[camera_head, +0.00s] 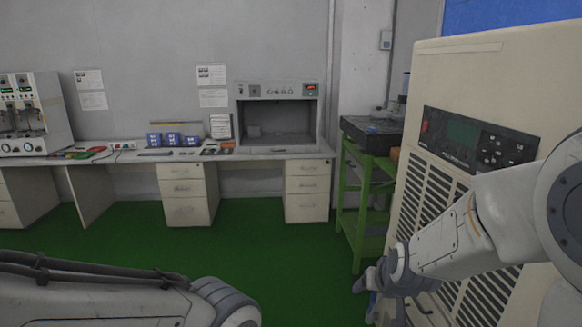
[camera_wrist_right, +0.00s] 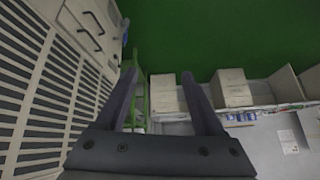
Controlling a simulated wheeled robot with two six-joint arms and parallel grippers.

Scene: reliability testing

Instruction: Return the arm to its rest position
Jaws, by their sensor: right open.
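My right arm comes in from the right in the head view and reaches down in front of the beige cabinet (camera_head: 440,90). Its gripper (camera_head: 366,292) is near the lower middle right, over the green floor. In the right wrist view the two dark fingers of my right gripper (camera_wrist_right: 158,78) stand apart with nothing between them. My left arm (camera_head: 110,300) lies along the bottom left of the head view. Its gripper is out of the picture.
The beige cabinet with vents and a control panel (camera_head: 475,140) stands close beside my right arm. A green stand (camera_head: 352,200) is behind the gripper. A long workbench (camera_head: 240,154) with instruments runs along the wall. The green floor (camera_head: 270,240) between is clear.

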